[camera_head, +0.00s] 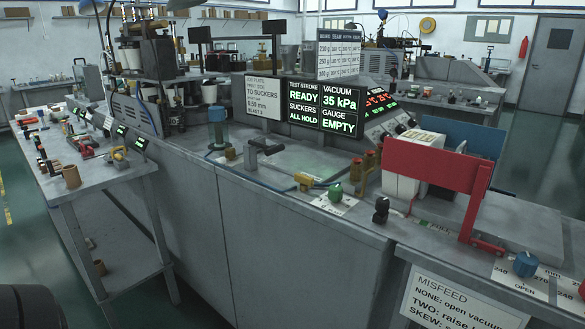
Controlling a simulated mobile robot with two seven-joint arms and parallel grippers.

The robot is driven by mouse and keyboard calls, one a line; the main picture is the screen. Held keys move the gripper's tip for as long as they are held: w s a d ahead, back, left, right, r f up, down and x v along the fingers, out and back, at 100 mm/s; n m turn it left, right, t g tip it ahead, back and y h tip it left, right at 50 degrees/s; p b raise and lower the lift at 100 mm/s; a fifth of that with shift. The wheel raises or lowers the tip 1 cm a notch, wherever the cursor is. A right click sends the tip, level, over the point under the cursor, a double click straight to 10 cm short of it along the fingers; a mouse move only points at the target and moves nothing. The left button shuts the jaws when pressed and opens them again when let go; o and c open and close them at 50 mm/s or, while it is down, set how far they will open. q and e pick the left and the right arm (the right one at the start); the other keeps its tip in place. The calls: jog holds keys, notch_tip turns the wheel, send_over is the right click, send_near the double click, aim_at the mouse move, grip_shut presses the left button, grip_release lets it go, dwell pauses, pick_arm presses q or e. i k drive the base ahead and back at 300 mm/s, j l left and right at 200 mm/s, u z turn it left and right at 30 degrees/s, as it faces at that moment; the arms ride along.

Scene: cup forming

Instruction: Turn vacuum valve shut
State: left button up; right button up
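A small valve with a yellow handle (304,181) sits on the grey bench top, with a blue hose (262,180) running to it. A green knob (335,192) stands on a white label plate just right of it. A blue knob (525,264) stands on a marked plate reading OPEN at the far right. No label names the vacuum valve legibly, and I cannot tell whether the yellow-handled valve is open or shut. The dark display (322,108) reads VACUUM 35 kPa, GAUGE EMPTY, SUCKERS ALL HOLD and TEST STROKE READY. Neither of my grippers is in view.
A red panel (436,163) on a bracket stands right of the valve. A black knob (381,210) and brass fittings (362,170) are close by. A MISFEED sign (460,300) hangs on the bench front. A side table (95,170) with tools stands left.

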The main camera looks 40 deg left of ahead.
aim_at(305, 181)
jog(key=j, duration=1.85)
